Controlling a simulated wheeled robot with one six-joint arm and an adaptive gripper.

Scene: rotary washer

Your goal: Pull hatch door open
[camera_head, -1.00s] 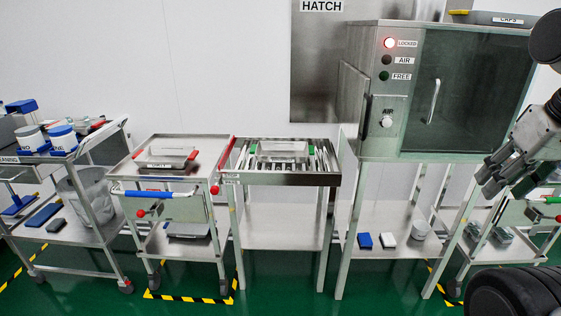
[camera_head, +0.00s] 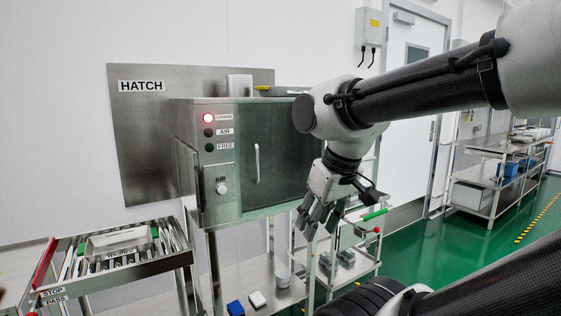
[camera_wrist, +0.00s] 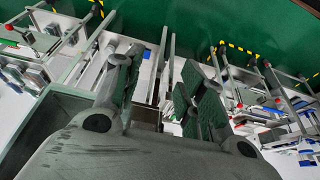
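The hatch is a steel box with a dark glass door (camera_head: 282,150) that is shut. A light vertical handle (camera_head: 257,163) stands on the door's left part. Left of the door, the red lamp (camera_head: 208,118) beside the locked label is lit; the air and free lamps are dark. A knob (camera_head: 221,188) marked air sits below them. My gripper (camera_head: 322,218) hangs pointing down, to the right of the handle and lower, clear of it. In the wrist view my gripper (camera_wrist: 160,88) has its fingers apart with nothing between them; the handle cannot be made out there.
A roller table (camera_head: 118,272) with a tray stands left of the hatch. A cart with a green-grip handle (camera_head: 375,214) stands below and right of my gripper. Small blue and white boxes lie on the shelf under the hatch. Green floor (camera_head: 440,250) is open to the right.

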